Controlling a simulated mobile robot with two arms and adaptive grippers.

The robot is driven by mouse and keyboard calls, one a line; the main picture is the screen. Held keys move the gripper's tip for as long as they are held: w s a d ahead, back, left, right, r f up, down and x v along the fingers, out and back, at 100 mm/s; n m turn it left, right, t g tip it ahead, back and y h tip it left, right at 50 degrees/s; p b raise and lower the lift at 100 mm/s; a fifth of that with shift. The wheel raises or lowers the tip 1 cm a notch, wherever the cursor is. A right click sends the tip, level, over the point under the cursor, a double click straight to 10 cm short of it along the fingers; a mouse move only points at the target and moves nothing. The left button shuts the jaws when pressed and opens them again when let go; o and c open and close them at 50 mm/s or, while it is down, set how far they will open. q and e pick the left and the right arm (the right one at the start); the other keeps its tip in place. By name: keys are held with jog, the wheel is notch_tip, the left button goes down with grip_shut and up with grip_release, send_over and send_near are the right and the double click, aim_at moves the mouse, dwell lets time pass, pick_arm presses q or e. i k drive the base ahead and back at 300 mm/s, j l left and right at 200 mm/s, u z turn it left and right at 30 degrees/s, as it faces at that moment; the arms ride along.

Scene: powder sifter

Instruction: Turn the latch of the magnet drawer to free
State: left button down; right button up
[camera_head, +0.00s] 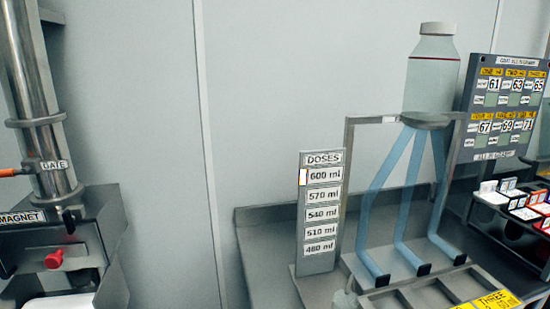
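The magnet drawer housing (90,258) is a grey metal box at the lower left, under a steel pipe. A white label (22,218) on it reads MAGNET. A red knob (54,259) sits on its front face below the label; I cannot tell for sure whether this knob is the latch, or which way it is turned. A dark part shows at the left picture edge beside it, cut off. Neither of my grippers is in view.
The steel pipe (37,110) rises above the housing, with an orange GATE handle (8,172) at its side. A DOSES board (321,213), a stand with a bottle (433,75) and blue tubes, and a label board (505,105) stand to the right. The wall between is bare.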

aim_at(68, 219)
jog(key=u, duration=1.3)
